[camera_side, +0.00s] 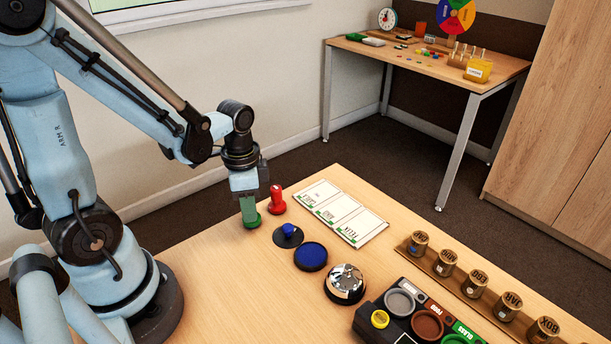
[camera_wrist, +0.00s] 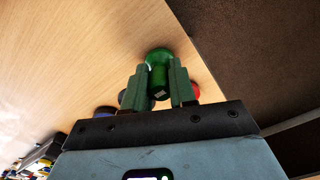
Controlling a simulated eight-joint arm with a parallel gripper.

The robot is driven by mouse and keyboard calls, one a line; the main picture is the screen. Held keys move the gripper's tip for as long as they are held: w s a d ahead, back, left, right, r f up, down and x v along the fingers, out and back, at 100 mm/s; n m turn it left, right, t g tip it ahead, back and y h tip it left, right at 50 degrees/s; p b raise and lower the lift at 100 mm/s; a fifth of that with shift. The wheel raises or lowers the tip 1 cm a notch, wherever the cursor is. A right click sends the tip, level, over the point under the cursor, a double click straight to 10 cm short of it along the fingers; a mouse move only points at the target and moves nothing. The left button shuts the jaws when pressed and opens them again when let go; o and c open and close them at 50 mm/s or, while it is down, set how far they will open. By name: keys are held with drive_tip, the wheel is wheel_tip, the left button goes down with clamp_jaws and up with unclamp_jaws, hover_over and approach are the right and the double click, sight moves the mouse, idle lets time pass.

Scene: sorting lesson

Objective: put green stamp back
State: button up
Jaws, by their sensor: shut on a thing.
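The green stamp (camera_side: 252,221) is upright at the table's far left edge, its round base low at the table top; I cannot tell whether it touches. My gripper (camera_side: 248,204) points down and is shut on its handle, which the fingers partly hide. In the wrist view, the green stamp (camera_wrist: 158,62) sits between the two dark green fingers of my gripper (camera_wrist: 160,88). The red stamp (camera_side: 277,202) stands close on the right of it. A black disc with a blue knob (camera_side: 288,234) lies just in front.
A blue ink pad (camera_side: 310,257) and a silver bell (camera_side: 344,284) stand nearer the front. A white three-panel card (camera_side: 343,212) lies to the right. The left front is bare table (camera_side: 235,290).

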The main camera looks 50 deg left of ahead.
drive_tip(key=shift+f, duration=0.15)
drive_tip(key=o, duration=0.8)
drive_tip(key=shift+o, duration=0.2)
wheel_tip(320, 180, up, 12)
drive_tip(key=w+d+n+t, duration=0.2)
drive_tip(key=d+n+t, duration=0.3)
drive_tip(key=t, duration=0.2)
drive_tip(key=shift+w+d, duration=0.3)
drive_tip(key=shift+w, duration=0.1)
